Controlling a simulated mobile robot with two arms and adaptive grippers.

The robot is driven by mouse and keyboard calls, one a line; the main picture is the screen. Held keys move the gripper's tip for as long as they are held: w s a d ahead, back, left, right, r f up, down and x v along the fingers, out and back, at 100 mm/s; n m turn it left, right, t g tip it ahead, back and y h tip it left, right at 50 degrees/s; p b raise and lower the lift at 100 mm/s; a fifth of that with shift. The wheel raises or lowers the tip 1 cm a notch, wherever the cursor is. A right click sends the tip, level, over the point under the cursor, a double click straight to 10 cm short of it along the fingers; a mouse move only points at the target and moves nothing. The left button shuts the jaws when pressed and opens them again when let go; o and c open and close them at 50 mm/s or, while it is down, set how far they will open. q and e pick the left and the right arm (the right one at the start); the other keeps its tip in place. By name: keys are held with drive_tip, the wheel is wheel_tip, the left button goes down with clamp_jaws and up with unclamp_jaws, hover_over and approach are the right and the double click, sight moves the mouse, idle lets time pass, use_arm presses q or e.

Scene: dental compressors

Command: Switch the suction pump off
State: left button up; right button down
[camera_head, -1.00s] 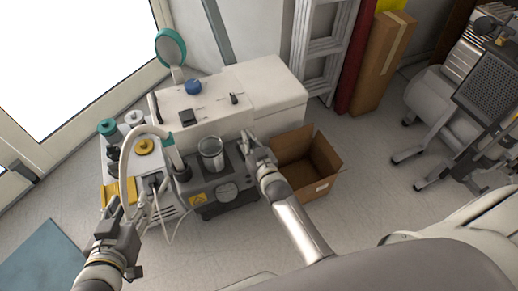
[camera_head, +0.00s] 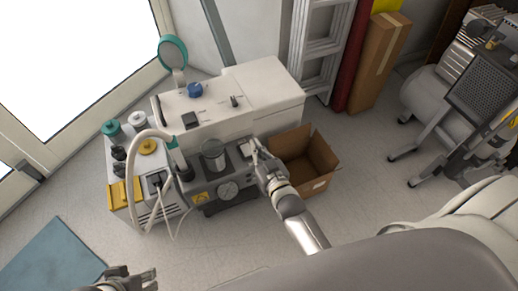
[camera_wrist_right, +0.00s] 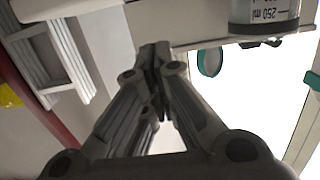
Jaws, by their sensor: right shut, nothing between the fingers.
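The suction pump (camera_head: 223,191) is a dark grey box with a round gauge, a yellow warning label and a clear jar (camera_head: 213,154) on top. It stands on the floor in front of a white cabinet unit. My right gripper (camera_head: 257,146) is shut and empty at the right end of the pump's top, by a small light-coloured part there that may be its switch. I cannot tell whether it touches. In the right wrist view the closed fingertips (camera_wrist_right: 155,52) point toward the white unit, with the marked jar (camera_wrist_right: 264,14) at upper right. My left gripper (camera_head: 140,277) is partly visible at the bottom left, away from the pump.
An open cardboard box (camera_head: 305,165) stands just right of the pump. The white unit (camera_head: 255,95) is behind it. A white machine with hoses and yellow parts (camera_head: 125,185) is at left. A ladder (camera_head: 322,45) leans behind. Floor in front is clear.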

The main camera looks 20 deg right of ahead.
drive_tip(key=shift+s+r, duration=0.2)
drive_tip(key=shift+s, duration=0.3)
drive_tip(key=shift+s+r, duration=0.15)
drive_tip(key=shift+s, duration=0.35)
